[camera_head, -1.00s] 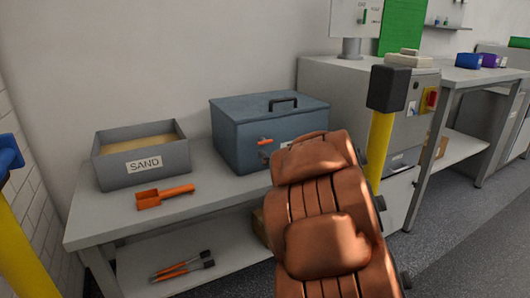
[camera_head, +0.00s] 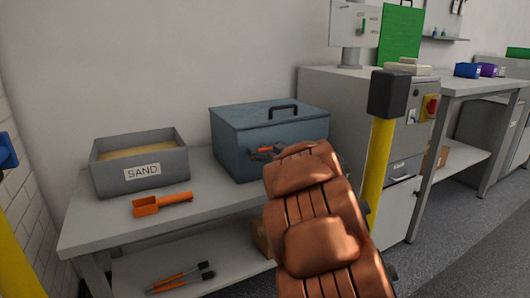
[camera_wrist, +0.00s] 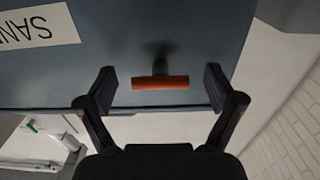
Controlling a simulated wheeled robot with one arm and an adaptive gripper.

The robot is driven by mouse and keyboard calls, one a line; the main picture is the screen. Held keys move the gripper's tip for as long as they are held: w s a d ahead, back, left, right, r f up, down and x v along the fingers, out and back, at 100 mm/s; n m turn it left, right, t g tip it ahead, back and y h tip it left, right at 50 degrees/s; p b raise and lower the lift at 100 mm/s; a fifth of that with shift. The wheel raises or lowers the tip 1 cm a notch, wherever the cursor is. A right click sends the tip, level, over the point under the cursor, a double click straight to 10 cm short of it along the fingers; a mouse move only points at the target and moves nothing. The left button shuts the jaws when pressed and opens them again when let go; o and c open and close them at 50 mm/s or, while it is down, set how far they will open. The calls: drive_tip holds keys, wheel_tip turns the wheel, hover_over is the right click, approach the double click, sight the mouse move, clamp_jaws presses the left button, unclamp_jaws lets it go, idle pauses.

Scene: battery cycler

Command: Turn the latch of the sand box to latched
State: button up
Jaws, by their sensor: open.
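The sand box (camera_head: 231,150) is a closed blue-grey box with a dark lid handle, standing on the bench. Its latch is an orange bar (camera_head: 265,150) on the front face. In the wrist view the orange latch bar (camera_wrist: 160,83) lies horizontal on a dark stem, near a white SAND label (camera_wrist: 38,27) that appears upside down. My gripper (camera_wrist: 157,88) is open, with one finger on each side of the bar and gaps at both ends. In the head view my gripper (camera_head: 264,153) is at the box front, partly hidden by my brown arm.
An open grey tray of sand (camera_head: 142,175) labelled SAND stands left of the box. An orange scoop (camera_head: 162,204) lies in front of it. A yellow post with a black cap (camera_head: 388,94) stands right of my arm.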

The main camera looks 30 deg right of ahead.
drive_tip(key=c, duration=1.2)
drive_tip(key=shift+o, duration=0.2)
